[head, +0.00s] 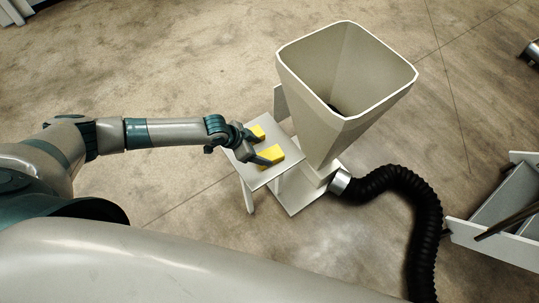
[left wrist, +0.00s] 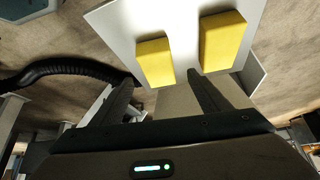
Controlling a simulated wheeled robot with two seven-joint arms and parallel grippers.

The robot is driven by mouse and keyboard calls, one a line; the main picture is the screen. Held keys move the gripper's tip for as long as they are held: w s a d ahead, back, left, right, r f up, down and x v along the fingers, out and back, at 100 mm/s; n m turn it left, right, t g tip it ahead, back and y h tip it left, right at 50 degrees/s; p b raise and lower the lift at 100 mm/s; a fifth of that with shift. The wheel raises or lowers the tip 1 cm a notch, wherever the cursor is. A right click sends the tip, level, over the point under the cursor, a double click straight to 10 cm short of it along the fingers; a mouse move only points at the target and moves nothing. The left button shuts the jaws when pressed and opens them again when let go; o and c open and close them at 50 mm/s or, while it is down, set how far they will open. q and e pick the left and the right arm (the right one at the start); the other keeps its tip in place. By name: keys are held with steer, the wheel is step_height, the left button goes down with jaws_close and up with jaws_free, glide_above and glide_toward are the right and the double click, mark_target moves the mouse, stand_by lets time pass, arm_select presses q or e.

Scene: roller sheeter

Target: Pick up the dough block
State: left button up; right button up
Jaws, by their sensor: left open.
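Two yellow dough blocks lie on a small pale side table. One is the far block (head: 258,132) and the other is the near block (head: 272,155). In the left wrist view a block (left wrist: 154,62) lies ahead of the space between the fingertips, and another block (left wrist: 223,40) lies to the right, beyond the right finger. My left gripper (head: 261,147) is open over the table with its fingers spread and nothing between them; it also shows in the left wrist view (left wrist: 158,84). I cannot tell whether a finger touches a block. My right gripper is not in view.
The table (head: 256,180) joins a tall, pale hopper (head: 315,105) with a wide open top on its right. A black ribbed hose (head: 400,180) curves from the hopper's base towards the bottom right. A grey metal frame (head: 505,215) stands at the far right. Floor left of the table is clear.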

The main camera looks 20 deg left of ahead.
mark_target(275, 157)
arm_select(q)
steer(key=shift+w+d+f, duration=0.2)
steer(key=shift+f, duration=0.25)
steer(key=shift+p+x, duration=0.8)
steer(key=shift+x, duration=1.8)
steer(key=shift+s+d, duration=0.1)
steer(key=shift+c, duration=0.5)
steer(key=c, duration=1.3)
